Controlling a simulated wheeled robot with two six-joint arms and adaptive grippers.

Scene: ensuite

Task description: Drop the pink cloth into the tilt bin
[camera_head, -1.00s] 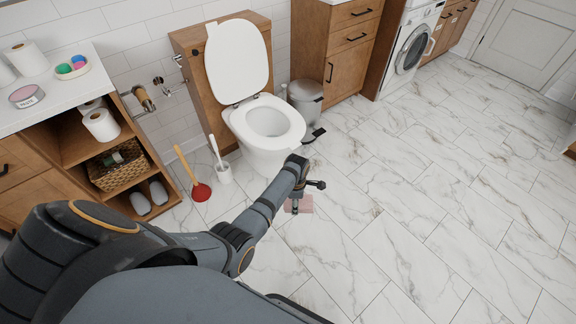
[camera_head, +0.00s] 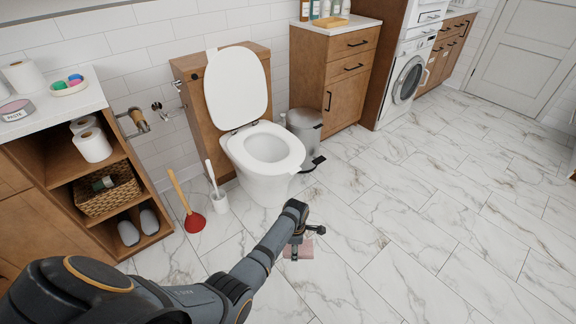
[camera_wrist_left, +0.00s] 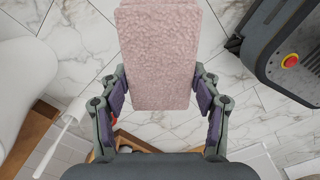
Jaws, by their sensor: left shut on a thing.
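The pink cloth (camera_wrist_left: 160,55) is a folded, textured piece between the fingers of my left gripper (camera_wrist_left: 160,95) in the left wrist view. The gripper is shut on it. In the head view the cloth (camera_head: 305,250) shows small below my left gripper (camera_head: 298,245), over the floor in front of the toilet. A grey pedal bin (camera_head: 305,128), likely the tilt bin, stands between the toilet and the wooden cabinet, apart from the cloth. Its lid looks closed. My right gripper is not in view.
The toilet (camera_head: 265,155) has its lid up and stands between my left gripper and the bin. A plunger (camera_head: 193,215) and a toilet brush (camera_head: 218,195) stand left of it. An open shelf unit (camera_head: 150,195) is at the left. The marble floor at right is clear.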

